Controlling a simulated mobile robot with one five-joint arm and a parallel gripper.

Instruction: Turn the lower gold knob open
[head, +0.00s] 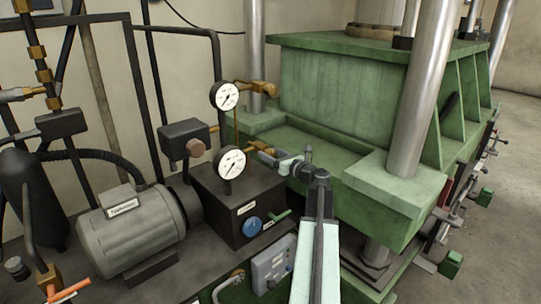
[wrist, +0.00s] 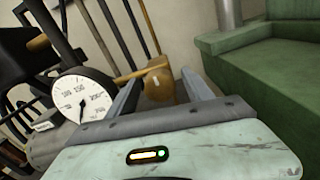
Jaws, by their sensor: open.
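The lower gold knob (head: 262,148) sits to the right of the lower pressure gauge (head: 231,163) on a short gold stem. In the wrist view the gold knob (wrist: 158,82) appears between my two fingers, with its stem running left toward the white gauge face (wrist: 80,100). My gripper (head: 273,156) is right at the knob in the head view, pointing left. In the wrist view my gripper (wrist: 162,80) is open, with one finger to each side of the knob. I cannot tell whether either finger touches it. The upper gold knob (head: 263,88) is beside the upper gauge (head: 225,96).
The green press (head: 330,90) stands close on the right with a steel column (head: 425,90). A dark box with a blue dial (head: 252,225) lies below the gauges. A grey motor (head: 130,230) and black pipes fill the left. Bare floor shows at far right.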

